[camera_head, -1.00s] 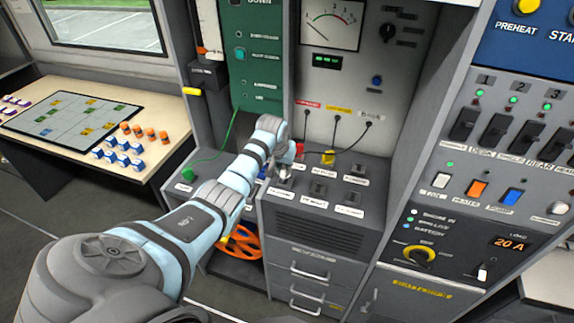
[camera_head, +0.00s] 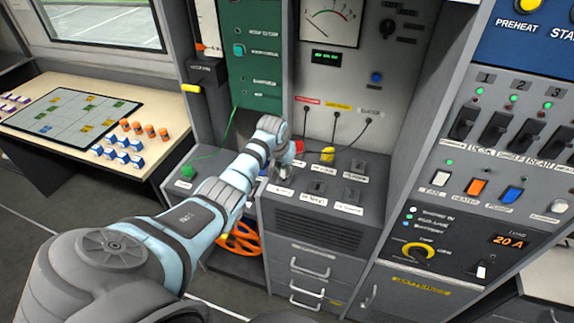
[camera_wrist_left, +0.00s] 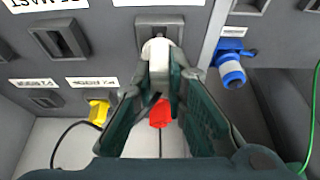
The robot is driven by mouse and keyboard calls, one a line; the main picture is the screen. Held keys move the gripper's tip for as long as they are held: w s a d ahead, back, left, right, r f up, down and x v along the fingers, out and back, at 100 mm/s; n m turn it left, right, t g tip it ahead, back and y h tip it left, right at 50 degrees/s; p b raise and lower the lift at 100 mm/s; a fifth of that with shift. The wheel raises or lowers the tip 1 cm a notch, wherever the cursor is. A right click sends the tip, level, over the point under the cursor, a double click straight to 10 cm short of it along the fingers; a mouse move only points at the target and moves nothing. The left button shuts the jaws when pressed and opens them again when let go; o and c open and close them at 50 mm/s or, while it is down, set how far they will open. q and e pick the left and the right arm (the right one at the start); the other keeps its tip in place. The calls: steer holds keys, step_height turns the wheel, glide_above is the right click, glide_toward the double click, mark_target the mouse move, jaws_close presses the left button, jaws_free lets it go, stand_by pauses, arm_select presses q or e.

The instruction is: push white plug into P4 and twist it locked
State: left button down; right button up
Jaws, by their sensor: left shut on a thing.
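My left gripper (camera_head: 283,174) is over the left part of the sloped grey socket panel (camera_head: 317,216) in the head view. In the left wrist view the gripper (camera_wrist_left: 160,85) is shut on the white plug (camera_wrist_left: 157,48). The plug's end is at a square grey socket (camera_wrist_left: 160,20), in line with it and apparently touching. I cannot tell how deep it sits or whether it is turned. My right gripper is not in view.
A red plug (camera_wrist_left: 160,112) and a yellow plug (camera_wrist_left: 98,110) with dark cables are just behind the gripper. A blue connector (camera_wrist_left: 231,70) is to the right in the wrist view. A green connector (camera_head: 187,170) lies left of my arm in the head view.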

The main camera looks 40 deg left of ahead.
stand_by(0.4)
arm_select(q)
steer(key=shift+p, duration=0.35)
steer(key=shift+s+f+b, duration=0.1)
steer(key=shift+f+b, duration=0.5)
steer(key=shift+f, duration=0.25)
stand_by(0.4)
steer(key=shift+m+h, duration=0.3)
steer(key=shift+m, duration=0.4)
steer(key=shift+f+m+h+b, duration=0.1)
steer(key=shift+m+h+b, duration=0.25)
steer(key=shift+m, duration=0.95)
steer(key=shift+s, duration=0.1)
